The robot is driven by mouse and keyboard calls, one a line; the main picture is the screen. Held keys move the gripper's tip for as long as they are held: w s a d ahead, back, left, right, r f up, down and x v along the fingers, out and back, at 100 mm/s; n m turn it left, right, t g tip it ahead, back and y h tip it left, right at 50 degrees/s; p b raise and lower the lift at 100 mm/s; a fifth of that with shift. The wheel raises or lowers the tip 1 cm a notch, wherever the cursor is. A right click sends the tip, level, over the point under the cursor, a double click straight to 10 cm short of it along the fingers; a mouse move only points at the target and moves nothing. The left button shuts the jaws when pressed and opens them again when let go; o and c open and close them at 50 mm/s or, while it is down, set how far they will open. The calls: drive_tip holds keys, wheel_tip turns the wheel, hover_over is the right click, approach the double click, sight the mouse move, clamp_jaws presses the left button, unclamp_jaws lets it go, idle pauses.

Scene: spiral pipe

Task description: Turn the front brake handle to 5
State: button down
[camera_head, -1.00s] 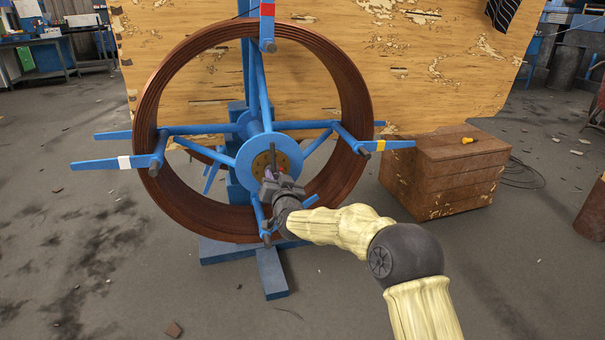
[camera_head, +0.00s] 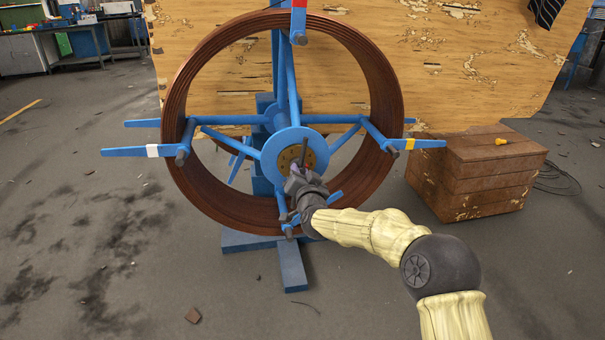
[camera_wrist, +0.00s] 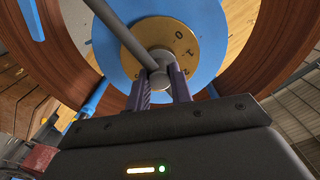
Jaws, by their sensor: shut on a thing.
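The front brake handle (camera_wrist: 122,34) is a grey rod with a round hub at the centre of a brass dial (camera_wrist: 185,35). In the wrist view the digits 0, 1 and 2 show on the dial's right side; the 5 cannot be made out. In the head view the handle (camera_head: 304,152) points up in front of the brass disc (camera_head: 312,157). My gripper (camera_wrist: 160,88) is shut on the handle at its hub end, with one finger on each side. In the head view my gripper (camera_head: 298,178) partly covers the dial's lower edge.
A large brown pipe coil (camera_head: 180,90) rings the blue spoked reel (camera_head: 275,150), whose arms stick out left and right. A wooden crate (camera_head: 470,180) stands at the right, with a yellow object (camera_head: 502,141) on top. The floor in front is mostly clear.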

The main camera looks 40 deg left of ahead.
drive_tip(key=c, duration=1.2)
unclamp_jaws()
drive_tip(key=shift+c, duration=0.2)
drive_tip(key=p+v, duration=0.4)
drive_tip(key=v, duration=1.3)
drive_tip(key=shift+s+d, duration=0.15)
drive_tip(key=shift+s, duration=0.05)
drive_tip(key=shift+p, duration=0.3)
